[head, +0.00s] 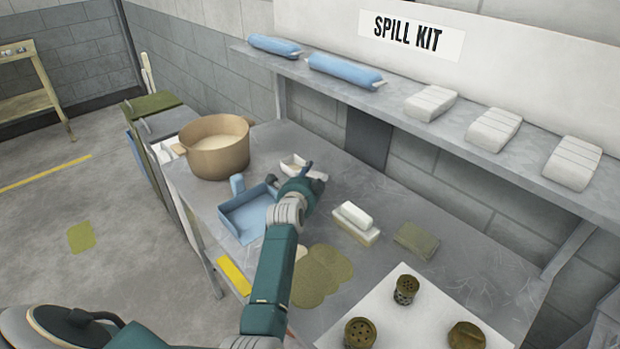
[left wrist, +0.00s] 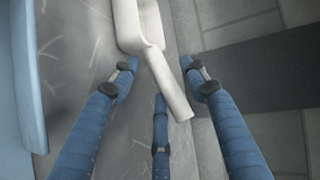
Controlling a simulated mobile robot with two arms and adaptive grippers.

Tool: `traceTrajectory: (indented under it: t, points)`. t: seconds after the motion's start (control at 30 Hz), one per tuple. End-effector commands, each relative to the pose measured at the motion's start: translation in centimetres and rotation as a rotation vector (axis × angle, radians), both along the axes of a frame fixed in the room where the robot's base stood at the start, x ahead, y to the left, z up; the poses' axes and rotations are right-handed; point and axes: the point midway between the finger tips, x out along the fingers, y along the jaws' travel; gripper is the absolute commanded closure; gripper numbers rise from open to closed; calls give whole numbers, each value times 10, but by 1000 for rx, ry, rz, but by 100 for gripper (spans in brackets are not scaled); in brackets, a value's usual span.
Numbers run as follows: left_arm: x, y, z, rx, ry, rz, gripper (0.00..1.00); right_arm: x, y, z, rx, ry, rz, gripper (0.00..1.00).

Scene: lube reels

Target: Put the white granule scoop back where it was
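The white granule scoop (head: 294,163) lies on the grey bench at the back, between the tan tub (head: 214,160) of pale granules and the wall. My left gripper (head: 306,178) is over the bench at the scoop's handle end and hides part of it. In the left wrist view the scoop (left wrist: 166,80) has its bowl at the top and its handle running down between my spread blue fingers (left wrist: 160,88). The fingers stand apart and do not look closed on the handle; contact is unclear. My right gripper is not in view.
A blue dustpan (head: 240,222) lies left of my gripper. A white block-like brush (head: 355,224) and a folded green cloth (head: 416,240) lie to the right. A shelf (head: 395,105) overhangs the back. Olive stains (head: 322,272) and a white mat (head: 415,325) are in front.

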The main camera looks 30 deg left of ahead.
Motion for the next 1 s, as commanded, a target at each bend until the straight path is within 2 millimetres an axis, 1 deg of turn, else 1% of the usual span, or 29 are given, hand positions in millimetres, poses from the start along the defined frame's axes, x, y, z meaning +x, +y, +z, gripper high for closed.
traceTrajectory:
  t: [0.13, 0.27, 0.5, 0.7, 0.83, 1.0]
  points:
    - [-4, -1, 2, 2, -2, 0, 55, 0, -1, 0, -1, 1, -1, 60]
    - [-17, -5, 6, 2, 0, -1, 55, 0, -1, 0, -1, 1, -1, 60]
    - [-61, -18, 20, 1, -1, 0, 55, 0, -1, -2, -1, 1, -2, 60]
    - [-93, -29, 31, 1, -1, -1, 55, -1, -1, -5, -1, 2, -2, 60]
    - [-105, -32, 36, 0, 0, 0, 55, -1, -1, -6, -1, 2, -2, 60]
    - [-109, -33, 38, 0, -1, -1, 55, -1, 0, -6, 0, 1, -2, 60]
